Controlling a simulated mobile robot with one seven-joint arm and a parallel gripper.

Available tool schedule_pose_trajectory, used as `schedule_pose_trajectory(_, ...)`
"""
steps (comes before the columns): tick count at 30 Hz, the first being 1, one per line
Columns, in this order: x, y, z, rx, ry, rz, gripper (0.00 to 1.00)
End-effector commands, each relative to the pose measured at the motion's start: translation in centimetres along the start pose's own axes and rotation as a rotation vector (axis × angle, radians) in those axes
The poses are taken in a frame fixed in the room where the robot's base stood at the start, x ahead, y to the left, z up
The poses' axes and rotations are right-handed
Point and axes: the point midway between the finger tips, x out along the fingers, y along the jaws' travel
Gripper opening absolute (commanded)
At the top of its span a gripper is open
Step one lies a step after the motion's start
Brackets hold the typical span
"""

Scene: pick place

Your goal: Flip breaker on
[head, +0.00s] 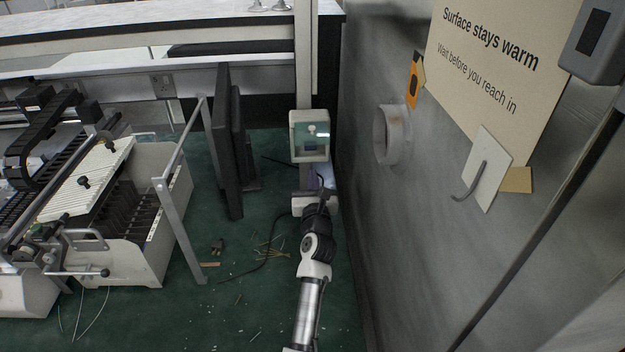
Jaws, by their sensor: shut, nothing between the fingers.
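A small pale box (295,140) that looks like the breaker is fixed to a grey upright post, just left of the large metal cabinet. Its recessed front shows a small white knob or lever and a darker block below. Whether the lever is up or down is too small to tell. My gripper (322,182) is just below the box, at the end of my arm reaching up from the bottom of the view. It is shut with nothing held. My wrist partly hides the fingers, and I cannot tell any contact with the box.
The metal cabinet (380,225) stands close on the right, with a round port (393,135), a hook (483,170) and a warning sign (490,50). A dark upright panel (224,145) and a machine (140,225) stand left.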

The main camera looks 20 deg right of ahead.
Motion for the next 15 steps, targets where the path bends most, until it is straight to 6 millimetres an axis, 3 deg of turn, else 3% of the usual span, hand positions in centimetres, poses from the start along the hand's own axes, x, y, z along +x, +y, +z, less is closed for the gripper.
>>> schedule_pose_trajectory(9,4.8,0.0,-0.3,0.002,-0.003,-0.001,0.0)
schedule_pose_trajectory(15,6.8,0.0,-0.2,0.002,-0.002,0.0,0.0)
